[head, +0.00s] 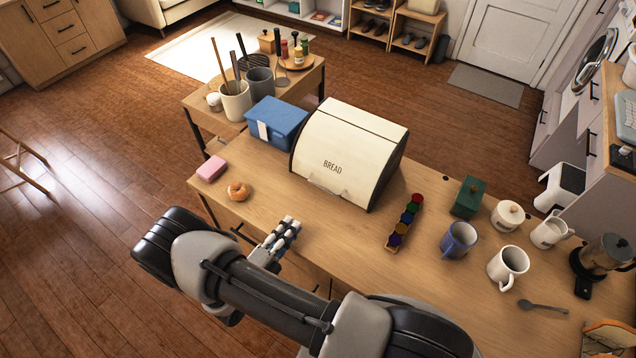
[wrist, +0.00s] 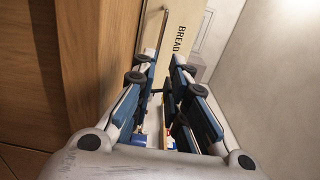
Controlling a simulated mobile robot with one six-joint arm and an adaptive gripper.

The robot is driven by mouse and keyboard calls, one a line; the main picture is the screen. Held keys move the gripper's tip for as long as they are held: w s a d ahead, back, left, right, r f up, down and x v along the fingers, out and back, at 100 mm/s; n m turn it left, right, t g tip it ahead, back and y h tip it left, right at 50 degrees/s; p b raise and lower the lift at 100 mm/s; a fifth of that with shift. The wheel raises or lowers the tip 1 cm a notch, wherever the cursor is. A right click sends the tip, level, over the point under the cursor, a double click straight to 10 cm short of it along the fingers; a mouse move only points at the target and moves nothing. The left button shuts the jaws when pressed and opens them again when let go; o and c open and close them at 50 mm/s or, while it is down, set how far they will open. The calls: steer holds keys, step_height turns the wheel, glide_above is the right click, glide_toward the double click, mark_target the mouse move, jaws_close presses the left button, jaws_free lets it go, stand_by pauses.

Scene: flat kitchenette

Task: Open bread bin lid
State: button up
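The cream bread bin (head: 350,130) with dark side panels stands on the wooden table, and its curved lid marked BREAD (head: 332,167) is closed. A pale handle (head: 323,188) runs along the lid's lower front edge. In the wrist view, the lid (wrist: 190,30) appears turned sideways beyond the fingers, with the handle bar (wrist: 163,30) to its left. My gripper (head: 290,226) is over the table's front part, in front of the bin and to the left of the handle, apart from it. In the wrist view, my gripper (wrist: 166,62) shows a gap between its fingers and holds nothing.
A blue box (head: 277,121) stands left of the bin. A pink sponge (head: 211,168) and a doughnut (head: 238,190) lie at the table's left. A rack of coloured pods (head: 405,222), a green box (head: 468,197) and mugs (head: 459,239) stand to the right.

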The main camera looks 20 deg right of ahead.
steer(key=x, duration=1.6)
steer(key=shift+w+d, duration=0.1)
steer(key=shift+d, duration=0.3)
jaws_close()
steer(key=shift+r, duration=0.15)
